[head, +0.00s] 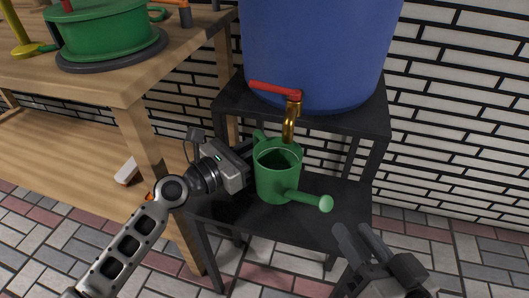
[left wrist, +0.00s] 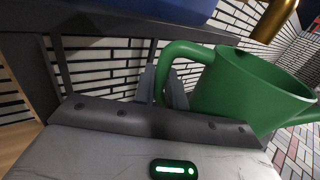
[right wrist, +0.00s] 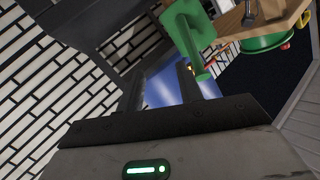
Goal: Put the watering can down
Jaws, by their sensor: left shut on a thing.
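The green watering can (head: 277,178) is upright at the lower black shelf (head: 335,212), below the brass tap (head: 290,122). Its spout points right and toward me. I cannot tell whether its base touches the shelf. My left gripper (left wrist: 163,88) is shut on the can's handle (left wrist: 186,50), at the can's left side; its fingertips are largely hidden in the head view. My right gripper (head: 358,232) is open and empty, right of and nearer than the spout. The can also shows in the right wrist view (right wrist: 183,25).
A blue barrel (head: 315,50) stands on the upper black shelf, with a red tap lever (head: 273,90). A wooden table (head: 120,80) at left carries a green round object (head: 105,35). A white brick wall is behind. Tiled floor lies open at the front right.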

